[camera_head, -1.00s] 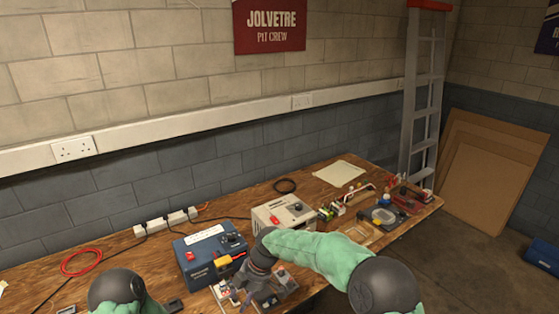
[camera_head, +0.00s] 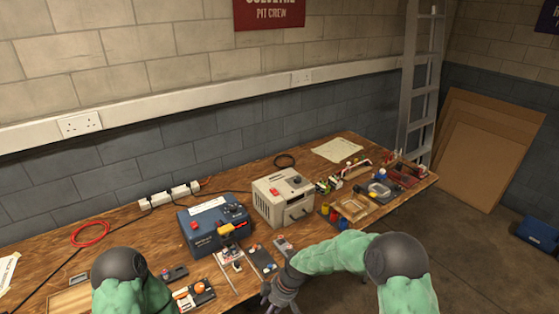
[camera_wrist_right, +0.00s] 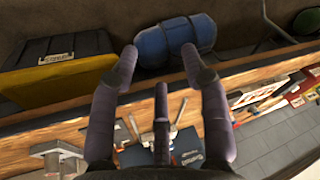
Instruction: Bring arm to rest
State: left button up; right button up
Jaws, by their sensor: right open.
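My right arm (camera_head: 345,252), with green sleeves and dark joints, reaches in from the lower right of the head view. My right gripper (camera_head: 280,298) points down at the bench's front edge, partly cut off by the picture's bottom.
The wooden bench (camera_head: 130,235) carries a blue power box (camera_head: 208,225), a beige unit (camera_head: 283,197), small modules (camera_head: 262,262) and a red cable ring (camera_head: 90,233). The wrist view shows a blue cylinder (camera_wrist_right: 165,42) and a black and yellow bin (camera_wrist_right: 55,65).

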jog(key=s+d+f+m, duration=0.4)
jog(key=s+m, duration=0.1)
jog(key=s, duration=0.2)
jog(key=s+d+f+m, duration=0.4)
jog(key=s+m, duration=0.1)
jog(key=s, duration=0.3)
jog(key=s+d+f+m, duration=0.4)
jog(key=s+f+m, duration=0.1)
jog(key=s, duration=0.2)
jog(key=shift+s+d+m+t, duration=0.2)
jog(key=shift+d+m+t, duration=0.2)
